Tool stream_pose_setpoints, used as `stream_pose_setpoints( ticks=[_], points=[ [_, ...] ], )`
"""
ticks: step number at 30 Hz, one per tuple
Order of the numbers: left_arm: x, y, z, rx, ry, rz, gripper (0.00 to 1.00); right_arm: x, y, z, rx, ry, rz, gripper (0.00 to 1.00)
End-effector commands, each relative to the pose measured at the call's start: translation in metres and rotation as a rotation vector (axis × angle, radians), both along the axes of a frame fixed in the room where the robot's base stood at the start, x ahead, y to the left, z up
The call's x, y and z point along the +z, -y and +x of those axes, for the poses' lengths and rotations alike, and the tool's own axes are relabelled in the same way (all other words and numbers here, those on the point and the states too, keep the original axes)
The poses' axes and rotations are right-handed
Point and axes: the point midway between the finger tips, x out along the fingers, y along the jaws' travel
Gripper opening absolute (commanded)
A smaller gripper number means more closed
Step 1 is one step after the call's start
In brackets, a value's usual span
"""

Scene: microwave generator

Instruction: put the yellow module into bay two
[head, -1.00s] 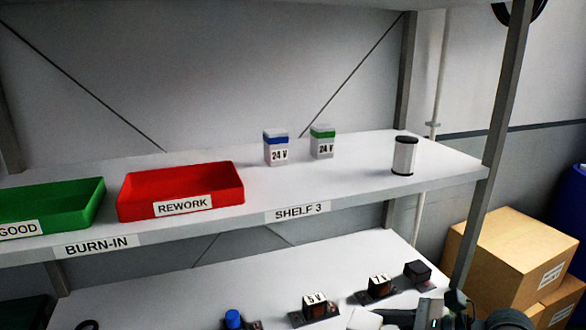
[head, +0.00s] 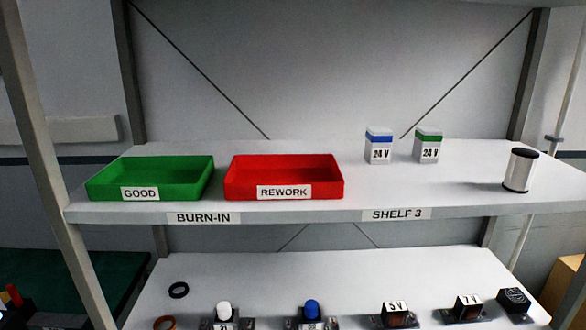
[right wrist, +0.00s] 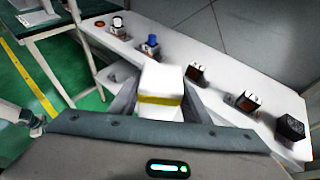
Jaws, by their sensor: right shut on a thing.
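The yellow module (right wrist: 162,78) is a white block with a yellow band, seen in the right wrist view. My right gripper (right wrist: 160,103) is shut on it, one finger on each side, with the lower shelf beyond. On the lower shelf in the head view is a row of dark-based units: one with a white knob (head: 224,311), one with a blue knob (head: 312,309), a 5 V unit (head: 396,313), a 7-labelled unit (head: 468,307) and a black cube (head: 514,300). No bay numbers are readable, so I cannot tell which is bay two. My left gripper is not in view.
A black ring (head: 178,290) lies on the lower shelf.

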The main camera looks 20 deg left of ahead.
Motion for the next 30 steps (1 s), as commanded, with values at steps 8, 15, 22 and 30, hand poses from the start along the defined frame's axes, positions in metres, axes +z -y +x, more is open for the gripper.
stream_pose_setpoints(
  ticks=[8, 15, 22, 30],
  points=[
    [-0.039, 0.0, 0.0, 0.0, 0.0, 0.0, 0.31, -0.076, 0.0, -0.01, 0.0, -0.005, 0.002, 0.14],
    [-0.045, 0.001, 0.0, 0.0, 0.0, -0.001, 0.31, -0.096, 0.0, -0.014, -0.001, -0.002, 0.001, 0.14],
    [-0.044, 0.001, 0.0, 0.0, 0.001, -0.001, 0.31, -0.095, 0.0, -0.014, 0.0, -0.001, 0.001, 0.14],
    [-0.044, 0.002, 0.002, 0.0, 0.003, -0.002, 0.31, -0.095, 0.0, -0.014, 0.0, -0.001, 0.001, 0.14]
  ],
)
